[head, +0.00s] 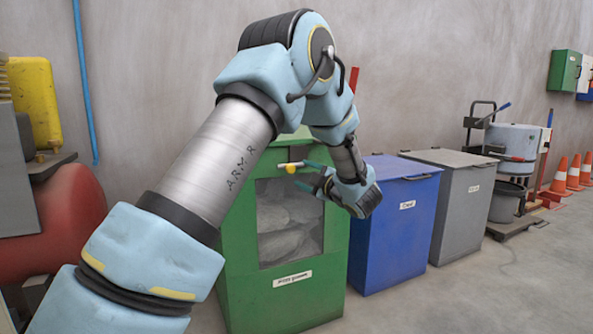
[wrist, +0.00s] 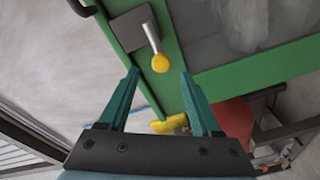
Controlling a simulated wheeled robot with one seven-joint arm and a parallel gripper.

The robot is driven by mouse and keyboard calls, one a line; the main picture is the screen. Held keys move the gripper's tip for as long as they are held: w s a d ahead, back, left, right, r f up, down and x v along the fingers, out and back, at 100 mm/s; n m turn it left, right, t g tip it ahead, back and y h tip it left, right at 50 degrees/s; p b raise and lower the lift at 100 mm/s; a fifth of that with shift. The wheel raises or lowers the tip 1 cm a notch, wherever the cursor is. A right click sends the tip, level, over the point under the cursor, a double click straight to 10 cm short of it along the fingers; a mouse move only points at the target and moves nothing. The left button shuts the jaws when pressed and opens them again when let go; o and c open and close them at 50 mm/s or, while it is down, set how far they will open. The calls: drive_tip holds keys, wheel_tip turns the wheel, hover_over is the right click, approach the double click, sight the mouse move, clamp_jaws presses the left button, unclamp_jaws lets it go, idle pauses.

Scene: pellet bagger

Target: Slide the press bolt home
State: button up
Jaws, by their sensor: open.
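The press bolt shows in the wrist view as a silver rod on a dark plate (wrist: 130,28), with a yellow knob (wrist: 160,63) at its end. In the head view the yellow knob (head: 291,168) is at the top front of the green press cabinet (head: 242,240). My gripper (head: 304,175) is just to the right of the knob there, its teal fingers open and empty. In the wrist view my gripper (wrist: 159,72) has the knob lying between and slightly beyond its fingertips. Whether a finger touches the knob, I cannot tell.
A blue bin (head: 395,235) and a grey bin (head: 455,210) stand right of the cabinet. A red tank (head: 65,225) is at the left. Orange cones (head: 573,172) are at far right. The floor in front of the bins is clear.

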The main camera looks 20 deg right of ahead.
drive_tip(key=v, duration=0.3)
drive_tip(key=shift+s+d, duration=0.1)
drive_tip(key=shift+s, duration=0.25)
drive_tip(key=w+a+m+g+h, duration=0.1)
drive_tip(key=w+a+m+h, duration=0.3)
drive_tip(key=w+a+m, duration=0.1)
drive_tip(key=s+a+f+m+g+h, duration=0.3)
drive_tip(key=a+f+m+g, duration=0.25)
drive_tip(key=a, duration=0.35)
drive_tip(key=s+a+f+m+g+y, duration=0.1)
drive_tip(key=s+a+f+m+g, duration=0.3)
drive_tip(key=s+a, duration=0.7)
drive_tip(key=s+a+f+m+g+y, duration=0.1)
drive_tip(key=s+a+f+m+g, duration=0.3)
drive_tip(key=s+a, duration=0.7)
wheel_tip(320, 180, up, 33)
drive_tip(key=s+d+n+g+p, duration=0.1)
drive_tip(key=n+p, duration=0.1)
drive_tip(key=p, duration=3)
drive_tip(key=shift+s, duration=0.3)
